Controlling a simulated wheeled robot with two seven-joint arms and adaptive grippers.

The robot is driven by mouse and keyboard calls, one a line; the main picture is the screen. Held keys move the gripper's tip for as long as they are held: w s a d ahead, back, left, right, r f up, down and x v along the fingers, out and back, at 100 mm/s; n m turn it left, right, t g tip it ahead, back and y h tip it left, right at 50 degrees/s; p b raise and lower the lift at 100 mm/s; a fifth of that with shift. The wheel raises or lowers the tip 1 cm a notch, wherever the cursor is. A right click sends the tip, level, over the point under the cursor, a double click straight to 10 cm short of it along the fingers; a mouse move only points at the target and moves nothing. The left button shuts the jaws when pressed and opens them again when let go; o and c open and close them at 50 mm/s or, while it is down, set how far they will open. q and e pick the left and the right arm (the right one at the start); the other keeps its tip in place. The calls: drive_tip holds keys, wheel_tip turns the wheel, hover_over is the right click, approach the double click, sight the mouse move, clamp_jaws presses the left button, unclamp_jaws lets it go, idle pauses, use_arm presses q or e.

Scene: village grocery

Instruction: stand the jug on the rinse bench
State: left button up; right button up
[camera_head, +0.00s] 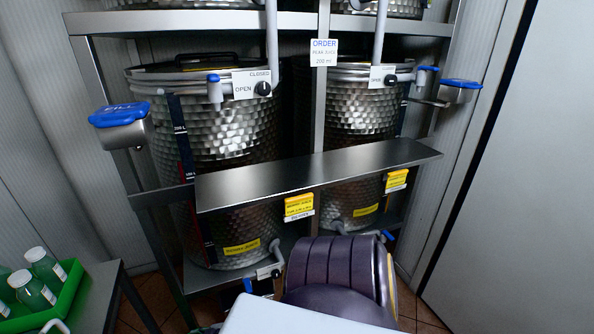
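No jug can be made out for sure. A small white curved piece (55,326) shows at the bottom left edge, cut off by the frame; I cannot tell whether it is a jug handle. A grey metal bench (98,296) stands at the lower left, mostly out of frame; I cannot tell whether it is the rinse bench. Neither of my grippers shows in the head view.
A green crate (70,292) of bottles sits on the grey bench. Ahead, a metal rack holds a left steel tank (235,125) and a right steel tank (352,115), with an empty steel shelf (320,172) in front. An order card (323,52) hangs between them. Tiled floor shows at right (412,308).

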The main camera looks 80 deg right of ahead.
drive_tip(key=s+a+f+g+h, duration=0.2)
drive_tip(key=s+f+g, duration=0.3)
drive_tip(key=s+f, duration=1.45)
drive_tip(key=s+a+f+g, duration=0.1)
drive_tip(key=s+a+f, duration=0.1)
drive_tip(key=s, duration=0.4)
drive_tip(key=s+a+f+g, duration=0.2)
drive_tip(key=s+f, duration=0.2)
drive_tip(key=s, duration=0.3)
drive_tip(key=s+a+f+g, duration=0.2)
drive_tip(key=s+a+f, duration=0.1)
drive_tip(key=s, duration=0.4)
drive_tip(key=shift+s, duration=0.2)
